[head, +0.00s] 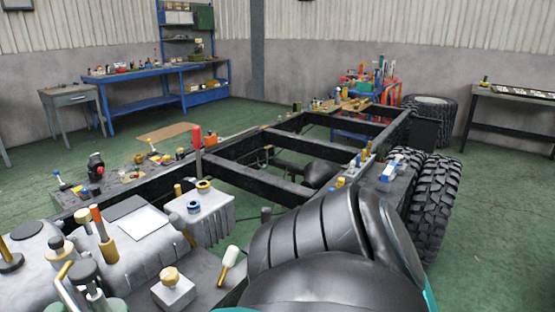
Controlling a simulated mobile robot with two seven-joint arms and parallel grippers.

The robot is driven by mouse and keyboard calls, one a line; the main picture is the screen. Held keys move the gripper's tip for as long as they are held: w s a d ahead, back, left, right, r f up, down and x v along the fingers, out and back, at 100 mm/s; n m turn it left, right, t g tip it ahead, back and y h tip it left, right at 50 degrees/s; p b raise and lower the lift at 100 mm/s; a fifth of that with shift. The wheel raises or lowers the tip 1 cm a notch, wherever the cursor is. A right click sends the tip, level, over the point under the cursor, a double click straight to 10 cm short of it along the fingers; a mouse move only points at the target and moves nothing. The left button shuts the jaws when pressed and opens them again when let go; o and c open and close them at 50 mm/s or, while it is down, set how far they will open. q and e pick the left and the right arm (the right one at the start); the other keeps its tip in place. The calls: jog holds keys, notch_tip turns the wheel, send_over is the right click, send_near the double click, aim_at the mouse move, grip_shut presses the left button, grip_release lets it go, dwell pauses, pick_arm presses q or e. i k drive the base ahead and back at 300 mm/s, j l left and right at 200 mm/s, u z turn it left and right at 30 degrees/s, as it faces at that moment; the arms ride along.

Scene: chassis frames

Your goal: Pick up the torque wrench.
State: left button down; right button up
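I cannot pick out the torque wrench for certain among the many small tools in the head view. Tools lie or stand along the truck chassis frame (260,182). An upright tool with a red grip (196,137) stands near the left rail. An orange-handled tool (98,220) stands on the grey engine block at lower left. A white-handled tool (229,262) is tilted on the dark surface at the bottom. Neither of my grippers shows. A large black ribbed shape at the lower middle hides part of the near chassis.
Large tyres (434,205) stand at the right of the chassis. A blue workbench (150,75) and a grey table (70,97) stand at the back left. A dark table (508,94) is at the right. Green floor (35,165) is clear at left.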

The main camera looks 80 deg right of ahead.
aim_at(398, 161)
jog(key=z, duration=3.35)
jog(key=i+l, duration=0.5)
jog(key=i, duration=0.15)
jog(key=i+l, duration=0.55)
jog(key=i, duration=0.15)
jog(key=i+l, duration=0.5)
jog(key=i, duration=0.15)
jog(key=i+l, duration=0.5)
jog(key=i, duration=0.15)
jog(key=i+l+u, duration=0.3)
jog(key=i+l, duration=0.45)
